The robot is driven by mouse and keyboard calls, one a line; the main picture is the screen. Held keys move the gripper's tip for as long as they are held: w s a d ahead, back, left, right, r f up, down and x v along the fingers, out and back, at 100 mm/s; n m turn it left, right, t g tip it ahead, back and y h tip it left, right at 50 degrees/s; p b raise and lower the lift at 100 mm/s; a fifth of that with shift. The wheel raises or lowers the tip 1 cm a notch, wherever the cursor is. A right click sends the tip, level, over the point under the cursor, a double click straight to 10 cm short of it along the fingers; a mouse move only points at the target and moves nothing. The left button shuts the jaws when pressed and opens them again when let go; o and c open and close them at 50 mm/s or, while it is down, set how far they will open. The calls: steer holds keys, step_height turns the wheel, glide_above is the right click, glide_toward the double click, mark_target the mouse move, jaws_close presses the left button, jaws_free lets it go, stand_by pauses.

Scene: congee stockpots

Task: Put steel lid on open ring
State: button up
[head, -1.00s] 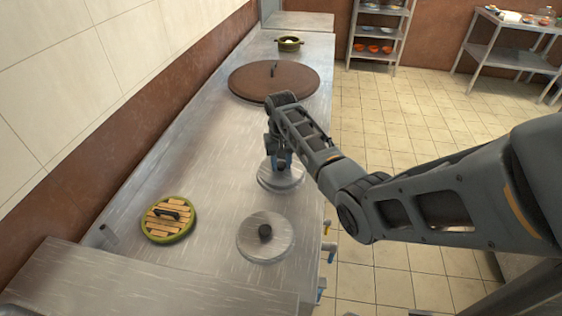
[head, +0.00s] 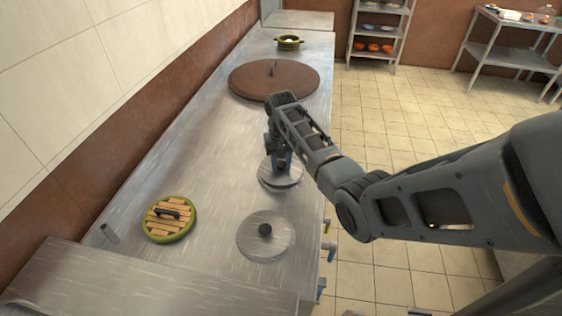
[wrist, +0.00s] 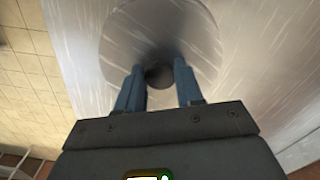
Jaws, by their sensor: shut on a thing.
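A round steel lid (head: 280,179) lies under my gripper (head: 282,164) on the right part of the steel counter. In the wrist view the same lid (wrist: 160,22) shows as a grey disc, and my gripper (wrist: 160,78) is shut on its dark knob. A second steel lid (head: 265,236) with a black knob lies nearer the front, its knob free. A large brown lid (head: 274,80) with an upright handle lies farther back. No open ring can be made out; whether one is under the held lid is hidden.
A green-rimmed wooden slatted lid (head: 169,219) lies at the left front. A small green pot (head: 289,42) stands at the back. Taps (head: 328,247) stick out along the counter's right edge. The left middle of the counter (head: 190,140) is clear.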

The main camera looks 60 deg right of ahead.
mark_target(281, 164)
steer(key=shift+f+b, duration=0.35)
steer(key=shift+f, duration=0.2)
steer(key=o, duration=0.8)
steer(key=shift+r+p, duration=1)
steer(key=shift+r, duration=0.55)
step_height(281, 164, up, 8)
steer(key=shift+f, duration=0.1)
